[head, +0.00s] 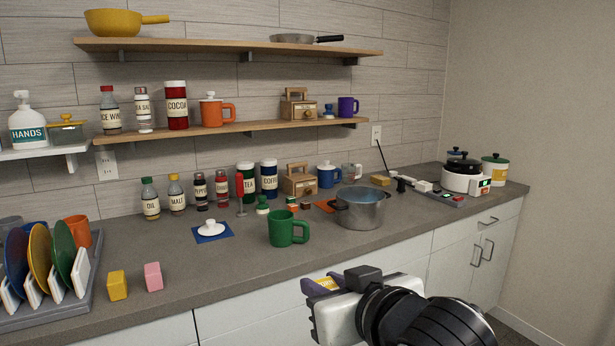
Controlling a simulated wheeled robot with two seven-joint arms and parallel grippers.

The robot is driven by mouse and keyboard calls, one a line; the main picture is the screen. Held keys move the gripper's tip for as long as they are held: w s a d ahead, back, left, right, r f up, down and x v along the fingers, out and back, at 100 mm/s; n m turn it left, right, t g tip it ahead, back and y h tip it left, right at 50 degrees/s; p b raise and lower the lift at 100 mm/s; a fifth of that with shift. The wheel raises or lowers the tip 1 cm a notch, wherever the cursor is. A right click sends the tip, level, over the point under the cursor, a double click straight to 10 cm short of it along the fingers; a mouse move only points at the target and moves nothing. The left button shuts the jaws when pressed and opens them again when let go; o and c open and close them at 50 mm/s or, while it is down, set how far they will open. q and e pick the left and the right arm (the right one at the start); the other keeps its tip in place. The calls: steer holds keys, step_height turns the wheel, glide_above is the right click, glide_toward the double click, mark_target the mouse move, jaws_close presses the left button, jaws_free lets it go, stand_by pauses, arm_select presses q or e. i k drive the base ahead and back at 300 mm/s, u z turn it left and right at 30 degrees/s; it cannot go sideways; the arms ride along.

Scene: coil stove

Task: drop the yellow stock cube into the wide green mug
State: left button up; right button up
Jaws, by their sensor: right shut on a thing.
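The wide green mug (281,229) stands upright on the counter, left of the steel pot, with its handle to the right. My right gripper (323,285) is in front of the counter's front edge, nearer to me than the mug and a little to its right. It is shut on a small yellow piece (327,283), which looks like the stock cube; only its top shows between the jaws. A yellow block (117,285) stands on the counter at the left, beside a pink block (153,276). My left gripper is not in view.
The steel pot (361,210) stands just right of the mug. A white-lidded thing on a blue mat (199,239) lies behind and left of it. A dish rack (88,300) fills the left end. The counter in front of the mug is clear.

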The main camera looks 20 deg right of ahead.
mark_target(283, 240)
steer(key=z, duration=0.95)
steer(key=i, duration=1.35)
steer(key=u, duration=0.7)
steer(key=i, duration=0.35)
steer(key=u, duration=0.4)
